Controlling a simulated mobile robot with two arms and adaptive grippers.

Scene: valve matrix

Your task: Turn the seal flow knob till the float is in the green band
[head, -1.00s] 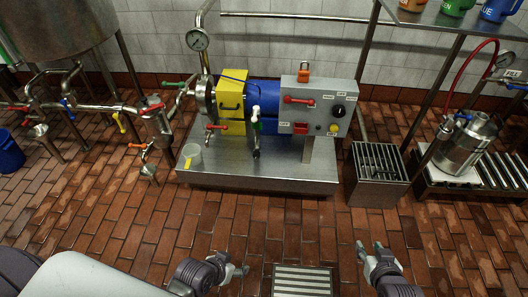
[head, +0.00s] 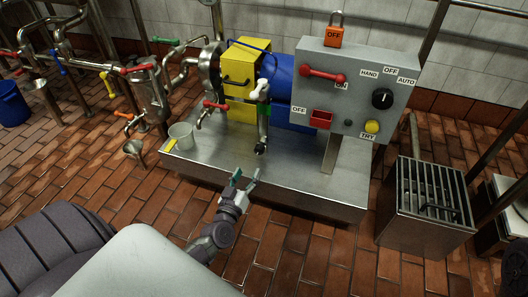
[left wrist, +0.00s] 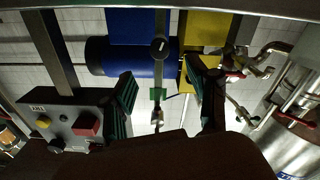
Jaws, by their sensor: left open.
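The seal flow meter (head: 267,108) is a slim upright tube with a white top fitting and a green band, in front of the yellow guard and blue motor. Its dark knob (head: 260,149) is at the lower end, above the steel plinth. In the left wrist view, where the scene appears upside down, the knob (left wrist: 158,47) and green band (left wrist: 158,94) show between my fingers. The float is too small to make out. My left gripper (head: 246,179) is open and empty, below and in front of the knob, apart from it. My right gripper is out of view.
A grey control box (head: 352,88) with switches and a padlock stands right of the meter. A red-handled valve (head: 214,106) and a grey cup (head: 181,135) are to its left. A slatted steel box (head: 425,205) stands at right.

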